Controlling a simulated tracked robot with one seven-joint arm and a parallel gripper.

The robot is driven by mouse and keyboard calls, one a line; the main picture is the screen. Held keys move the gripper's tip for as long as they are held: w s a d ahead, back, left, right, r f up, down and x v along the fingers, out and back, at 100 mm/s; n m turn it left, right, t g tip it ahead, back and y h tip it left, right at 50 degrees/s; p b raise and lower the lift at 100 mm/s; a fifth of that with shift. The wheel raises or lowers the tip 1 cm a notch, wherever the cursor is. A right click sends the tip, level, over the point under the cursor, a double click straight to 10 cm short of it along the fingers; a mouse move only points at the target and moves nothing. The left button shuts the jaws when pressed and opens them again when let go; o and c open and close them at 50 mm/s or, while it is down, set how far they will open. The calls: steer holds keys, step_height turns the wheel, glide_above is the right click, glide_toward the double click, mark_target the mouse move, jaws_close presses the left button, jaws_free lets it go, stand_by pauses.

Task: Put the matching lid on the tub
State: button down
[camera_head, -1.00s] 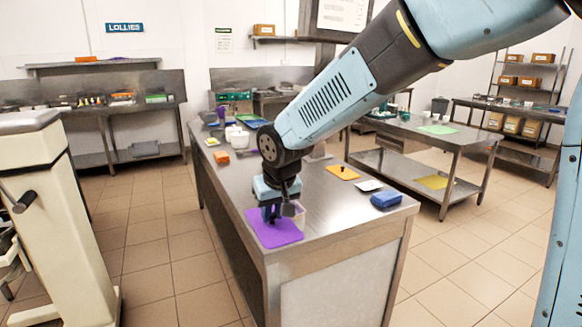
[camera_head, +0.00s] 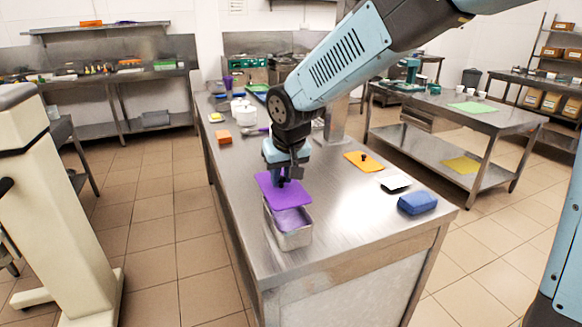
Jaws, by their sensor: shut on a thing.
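My gripper (camera_head: 283,181) is shut on the purple lid (camera_head: 291,193), a flat sheet held roughly level. The tub (camera_head: 296,239) is a grey metal rectangular box with purple contents, near the front end of the steel counter. The lid is over the tub's far part, seemingly above its rim; contact cannot be told. The tub's near part shows open, and its far part is hidden by the lid. An orange lid (camera_head: 373,167) with a black knob and a white lid (camera_head: 396,184) lie apart to the right.
A blue block (camera_head: 417,203) sits near the counter's right edge. Bare counter (camera_head: 350,225) lies right of the tub.

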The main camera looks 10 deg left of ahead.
mark_target(288, 189)
steer(key=shift+w+d+f, duration=0.2)
steer(key=shift+d+f, duration=0.05)
steer(key=shift+f, duration=0.35)
steer(key=shift+w+d+f, duration=0.2)
steer(key=shift+f, duration=2.25)
steer(key=shift+s+d, duration=0.1)
steer(key=shift+f, duration=0.15)
stand_by(0.4)
steer(key=c, duration=0.9)
jaws_free()
steer(key=shift+o, duration=0.4)
